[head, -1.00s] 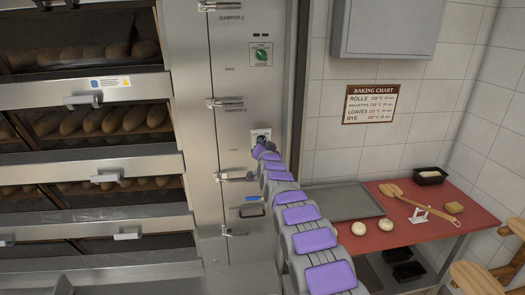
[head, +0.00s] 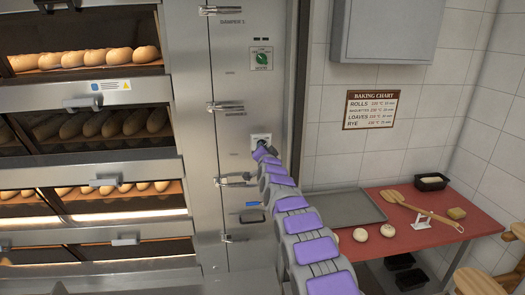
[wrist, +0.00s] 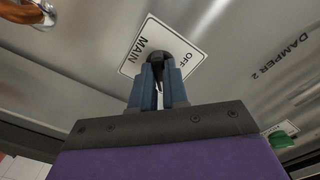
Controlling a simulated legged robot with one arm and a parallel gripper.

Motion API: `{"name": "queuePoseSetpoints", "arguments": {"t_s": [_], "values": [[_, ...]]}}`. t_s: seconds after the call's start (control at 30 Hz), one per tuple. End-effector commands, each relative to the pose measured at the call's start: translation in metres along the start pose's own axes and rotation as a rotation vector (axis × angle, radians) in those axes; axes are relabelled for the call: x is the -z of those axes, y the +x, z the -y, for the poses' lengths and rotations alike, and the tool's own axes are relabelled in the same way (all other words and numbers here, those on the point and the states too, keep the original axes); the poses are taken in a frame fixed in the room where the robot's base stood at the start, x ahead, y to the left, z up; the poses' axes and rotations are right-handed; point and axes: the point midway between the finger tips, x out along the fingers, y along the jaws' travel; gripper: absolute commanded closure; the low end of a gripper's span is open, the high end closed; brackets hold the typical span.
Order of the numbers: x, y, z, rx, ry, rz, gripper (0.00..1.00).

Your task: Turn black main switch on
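The black main switch (wrist: 159,64) sits on a white plate (wrist: 186,40) marked MAIN and OFF in the wrist view. In the head view the plate (head: 261,138) is on the steel control panel, and my gripper's end hides most of the switch. My gripper (wrist: 158,88) points at the panel with its two blue-grey fingers on either side of the black switch, closed on it. Its end also shows in the head view (head: 263,151). The oven decks (head: 85,60) at left are lit at the top, third and bottom levels; the second is dark.
A green knob (head: 262,60) sits higher on the panel, and steel latches (head: 225,106) stick out along it. At right, a red-topped table (head: 400,238) holds a grey tray (head: 345,207), dough balls and a wooden paddle. A grey box (head: 385,28) hangs on the tiled wall.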

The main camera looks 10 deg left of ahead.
Motion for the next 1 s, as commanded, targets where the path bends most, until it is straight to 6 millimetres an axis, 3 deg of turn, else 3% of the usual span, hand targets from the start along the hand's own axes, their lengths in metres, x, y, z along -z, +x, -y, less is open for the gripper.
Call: {"name": "queuePoseSetpoints", "arguments": {"t_s": [0.27, 0.67, 1.0], "values": [[-0.002, -0.001, -0.002, -0.003, 0.0, 0.003, 0.61], [0.002, -0.005, 0.0, 0.0, 0.002, 0.0, 0.61], [0.001, -0.034, -0.003, -0.003, -0.006, 0.001, 0.61]]}}
